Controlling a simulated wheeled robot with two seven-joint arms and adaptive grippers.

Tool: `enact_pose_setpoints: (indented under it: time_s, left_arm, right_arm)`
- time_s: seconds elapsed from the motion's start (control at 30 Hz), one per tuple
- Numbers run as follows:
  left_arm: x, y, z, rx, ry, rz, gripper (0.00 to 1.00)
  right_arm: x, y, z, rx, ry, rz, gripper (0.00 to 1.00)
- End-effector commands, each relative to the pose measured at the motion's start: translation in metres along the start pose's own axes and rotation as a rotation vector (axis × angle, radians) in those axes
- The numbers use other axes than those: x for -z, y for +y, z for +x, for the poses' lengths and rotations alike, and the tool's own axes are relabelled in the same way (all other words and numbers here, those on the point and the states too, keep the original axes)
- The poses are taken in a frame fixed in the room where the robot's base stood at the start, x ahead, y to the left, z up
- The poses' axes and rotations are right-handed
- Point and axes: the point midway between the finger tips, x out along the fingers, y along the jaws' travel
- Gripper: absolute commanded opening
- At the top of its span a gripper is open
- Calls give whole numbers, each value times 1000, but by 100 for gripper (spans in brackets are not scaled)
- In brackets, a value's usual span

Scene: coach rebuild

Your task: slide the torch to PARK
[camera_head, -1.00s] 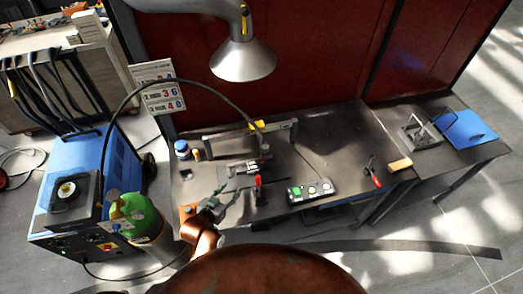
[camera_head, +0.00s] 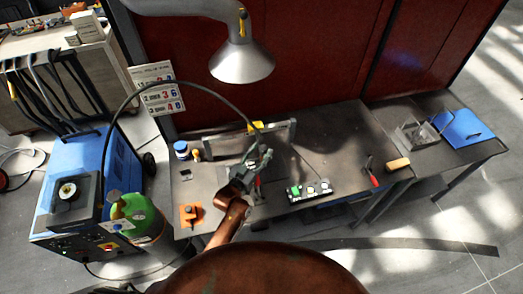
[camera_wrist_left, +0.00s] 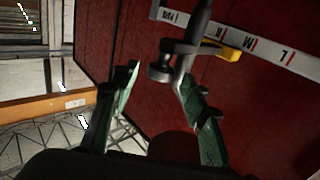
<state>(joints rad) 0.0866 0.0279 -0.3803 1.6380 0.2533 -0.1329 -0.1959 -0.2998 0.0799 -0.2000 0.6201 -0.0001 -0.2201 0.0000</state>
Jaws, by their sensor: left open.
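My left gripper (camera_head: 262,158) is open over the back of the workbench, just in front of the rail (camera_head: 290,130). The torch, a grey and dark cylinder (camera_wrist_left: 186,48) with a cable, hangs at the rail with a yellow tab (camera_wrist_left: 229,50). In the left wrist view my green fingers (camera_wrist_left: 160,82) stand apart, with the torch's lower end at or just beyond the gap between them; contact is unclear. The rail's white strip (camera_wrist_left: 300,64) carries letters, with a PARK-like mark (camera_wrist_left: 174,16) at its left end. My right gripper is out of view.
A fume hood (camera_head: 242,62) hangs above the bench. A button box (camera_head: 309,190), an orange block (camera_head: 191,214) and a red-handled tool (camera_head: 373,176) lie on the bench. A blue welding machine (camera_head: 75,190) and green cylinder (camera_head: 140,217) stand at left.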

Motion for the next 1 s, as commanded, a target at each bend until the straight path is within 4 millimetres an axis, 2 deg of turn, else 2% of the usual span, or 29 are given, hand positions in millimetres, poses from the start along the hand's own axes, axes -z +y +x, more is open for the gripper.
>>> enact_pose_setpoints:
  time_s: [0.33, 0.9, 1.0]
  left_arm:
    - [0, 0, 4, 0, 0, -1, 39]
    - [0, 0, 3, 0, 0, -1, 0]
    - [0, 0, 3, 0, 0, -1, 0]
  right_arm:
    - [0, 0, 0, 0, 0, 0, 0]
    - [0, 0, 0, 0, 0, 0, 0]
    - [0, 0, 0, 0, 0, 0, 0]
